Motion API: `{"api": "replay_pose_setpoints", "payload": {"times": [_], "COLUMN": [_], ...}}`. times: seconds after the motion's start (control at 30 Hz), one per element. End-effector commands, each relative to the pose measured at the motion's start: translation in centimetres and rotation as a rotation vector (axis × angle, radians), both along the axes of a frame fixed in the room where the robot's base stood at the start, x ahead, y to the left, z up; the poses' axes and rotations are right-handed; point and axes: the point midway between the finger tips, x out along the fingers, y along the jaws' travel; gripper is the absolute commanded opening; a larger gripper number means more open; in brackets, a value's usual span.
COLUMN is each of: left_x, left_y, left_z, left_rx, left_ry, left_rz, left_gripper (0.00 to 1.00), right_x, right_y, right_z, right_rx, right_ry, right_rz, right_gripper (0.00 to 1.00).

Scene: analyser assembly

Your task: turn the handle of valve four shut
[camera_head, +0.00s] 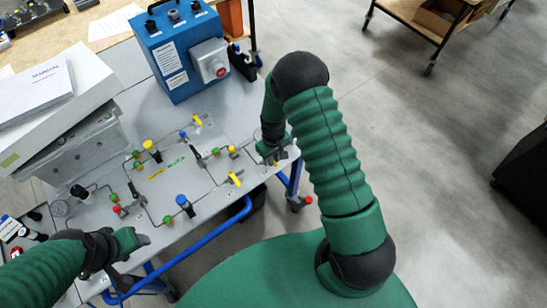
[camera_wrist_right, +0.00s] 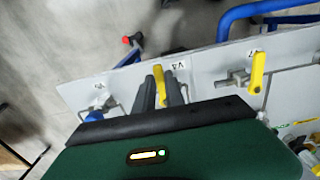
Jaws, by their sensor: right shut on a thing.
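In the right wrist view, the yellow handle of valve four (camera_wrist_right: 158,74) stands between the two dark fingers of my right gripper (camera_wrist_right: 160,90), by a label that reads V4 upside down. The gripper is shut on this handle. In the head view my right gripper (camera_head: 272,152) is at the right end of the grey panel (camera_head: 145,205), and it hides the handle there. My left gripper (camera_head: 138,240) is over the panel's near left edge, away from valve four; its fingers are too small to judge.
Another yellow handle (camera_wrist_right: 257,72) is right of the gripper in the wrist view. The panel bears several coloured knobs and thin pipes. A blue box (camera_head: 180,60) stands behind it, and a white manual (camera_head: 40,85) lies at left. Blue rails (camera_head: 205,250) run along the near side.

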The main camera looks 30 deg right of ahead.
Motion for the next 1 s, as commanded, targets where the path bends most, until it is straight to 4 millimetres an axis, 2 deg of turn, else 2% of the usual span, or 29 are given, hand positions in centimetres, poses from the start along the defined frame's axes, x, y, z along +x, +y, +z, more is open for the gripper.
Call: {"api": "replay_pose_setpoints", "payload": {"times": [0.03,0.17,0.2,0.33,0.67,0.77,0.83,1.0], "left_x": [0.0,0.0,0.0,0.0,0.0,0.0,0.0,0.0], "left_y": [0.0,0.0,0.0,0.0,0.0,0.0,0.0,0.0], "left_z": [0.1,0.1,0.1,0.1,-0.1,-0.3,-0.6,-1.4], "left_rx": [0.0,0.0,0.0,0.0,0.0,0.0,0.0,0.0], "left_ry": [0.0,0.0,0.0,0.0,0.0,0.0,0.0,0.0], "left_rz": [0.0,0.0,0.0,0.0,0.0,0.0,0.0,0.0], "left_gripper": [0.59,0.59,0.59,0.59,0.59,0.59,0.59,0.59], "right_x": [0.6,0.6,0.6,0.4,0.2,0.3,0.3,0.4], "right_y": [-0.2,-0.2,-0.2,-0.1,0.0,-0.1,-0.1,-0.1], "right_z": [0.4,0.4,0.4,0.2,0.3,1.4,2.9,7.9], "right_rx": [-0.004,-0.004,-0.004,-0.002,-0.001,-0.002,-0.001,-0.003], "right_ry": [-0.016,-0.016,-0.016,-0.011,-0.004,-0.007,-0.008,-0.012], "right_rz": [-0.003,-0.003,-0.002,-0.001,0.0,0.001,0.001,0.001], "right_gripper": [0.0,0.0,0.2,0.36,0.36,0.36,0.36,0.36]}}
